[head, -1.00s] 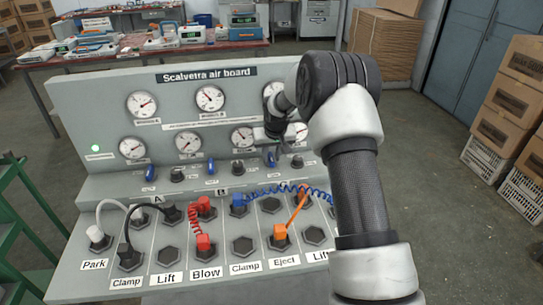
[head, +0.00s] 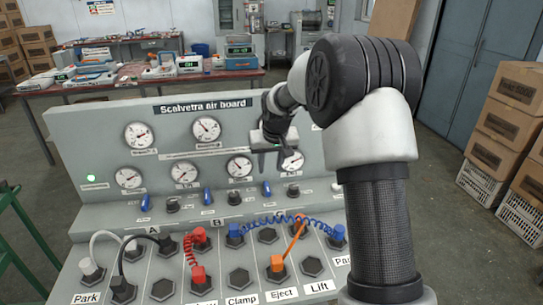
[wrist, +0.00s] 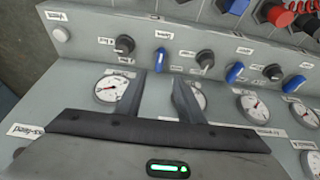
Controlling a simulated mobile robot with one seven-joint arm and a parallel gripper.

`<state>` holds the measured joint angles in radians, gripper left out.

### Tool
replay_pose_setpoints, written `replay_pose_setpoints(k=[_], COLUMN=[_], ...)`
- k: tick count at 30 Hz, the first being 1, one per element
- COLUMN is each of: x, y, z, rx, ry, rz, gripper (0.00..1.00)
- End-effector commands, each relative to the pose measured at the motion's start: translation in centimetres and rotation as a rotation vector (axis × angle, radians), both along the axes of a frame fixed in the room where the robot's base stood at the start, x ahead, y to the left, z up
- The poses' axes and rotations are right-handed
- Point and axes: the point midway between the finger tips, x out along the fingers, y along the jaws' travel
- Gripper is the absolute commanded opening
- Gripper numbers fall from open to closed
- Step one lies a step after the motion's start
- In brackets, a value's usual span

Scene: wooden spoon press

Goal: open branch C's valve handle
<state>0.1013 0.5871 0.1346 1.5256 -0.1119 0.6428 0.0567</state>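Branch C's valve handle appears to be the blue lever (head: 266,188), the rightmost of the blue levers in the head view; its branch letter is not readable there. In the wrist view, which looks from the opposite side, it is the leftmost blue lever (wrist: 160,60). It stands roughly upright in the head view. My gripper (head: 270,165) is above it, in front of the lower right gauges. In the wrist view my gripper (wrist: 159,80) has its two fingers apart, with nothing between them, pointing toward the lever but not around it.
Other blue levers (head: 207,196) and dark knobs (head: 233,197) share the row. Gauges (head: 239,166) stand behind. Below are hoses, including a blue coiled hose (head: 290,219) and orange plug (head: 277,265). A white button (wrist: 61,34) sits beyond the lever.

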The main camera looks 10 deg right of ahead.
Motion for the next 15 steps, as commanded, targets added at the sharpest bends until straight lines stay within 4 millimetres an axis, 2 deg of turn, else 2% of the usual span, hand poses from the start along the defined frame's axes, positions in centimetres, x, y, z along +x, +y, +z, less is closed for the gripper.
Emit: replay_pose_setpoints(k=[1,6,15], x=[-0.4,-1.4,-1.9], y=[0.0,0.0,0.0], z=[1.2,3.5,4.5], rx=[0.000,0.000,0.000], ry=[-0.003,-0.002,0.001], rz=[0.000,0.001,0.001], gripper=[0.34,0.34,0.34])
